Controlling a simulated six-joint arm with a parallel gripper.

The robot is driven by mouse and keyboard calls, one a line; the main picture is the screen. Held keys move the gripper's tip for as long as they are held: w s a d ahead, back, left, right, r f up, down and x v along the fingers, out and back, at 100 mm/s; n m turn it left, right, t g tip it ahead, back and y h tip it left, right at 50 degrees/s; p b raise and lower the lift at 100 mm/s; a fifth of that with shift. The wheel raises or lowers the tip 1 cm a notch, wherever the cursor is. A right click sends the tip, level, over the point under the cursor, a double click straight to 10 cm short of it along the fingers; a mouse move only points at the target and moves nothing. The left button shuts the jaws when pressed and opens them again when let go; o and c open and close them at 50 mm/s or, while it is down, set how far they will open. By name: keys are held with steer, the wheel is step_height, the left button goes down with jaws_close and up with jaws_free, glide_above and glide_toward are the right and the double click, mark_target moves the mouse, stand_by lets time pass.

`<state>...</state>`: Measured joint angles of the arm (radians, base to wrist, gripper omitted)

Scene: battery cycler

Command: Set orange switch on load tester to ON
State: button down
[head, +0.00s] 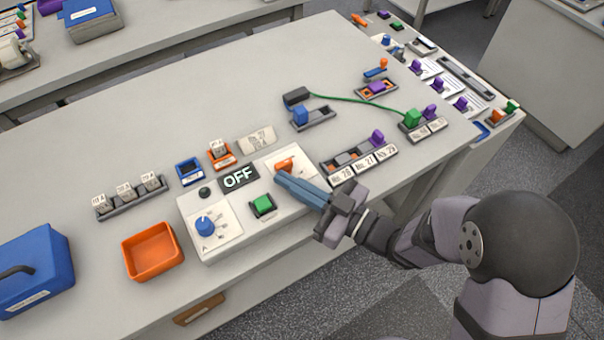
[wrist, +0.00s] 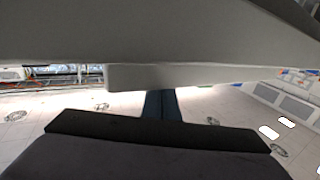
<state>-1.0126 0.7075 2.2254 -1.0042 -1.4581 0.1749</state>
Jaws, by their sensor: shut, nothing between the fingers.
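The load tester (head: 236,237) is a light grey box near the front edge of the table. Its display (head: 238,178) reads OFF. The orange switch (head: 284,166) is on the white plate at the tester's right end. My gripper (head: 280,178) is shut and empty, with its blue fingertips right beside the switch, at its lower right. I cannot tell whether they touch it. The fingers hide part of the plate and any marks there. In the wrist view, my gripper's fingers (wrist: 161,105) run under a large grey surface, and the switch does not show.
The tester also carries a blue knob (head: 205,226) and a green button (head: 262,205). An orange tray (head: 152,252) lies left of the tester. The table's middle back is clear.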

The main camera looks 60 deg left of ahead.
steer(key=shift+s+a+b, duration=0.15)
steer(key=shift+s+b, duration=0.25)
steer(key=shift+s, duration=0.2)
steer(key=shift+s+a+m+t+y+b, duration=0.2)
steer(key=shift+m+t, duration=0.2)
steer(key=shift+t, duration=0.2)
steer(key=shift+s+a+m+t+y+b, duration=0.1)
steer(key=shift+m+t+y+b, duration=0.1)
steer(key=shift+m+t, duration=0.3)
steer(key=shift+w, duration=0.1)
steer(key=shift+d, duration=0.15)
steer(key=shift+b+v, duration=0.75)
steer(key=shift+v, duration=2.8)
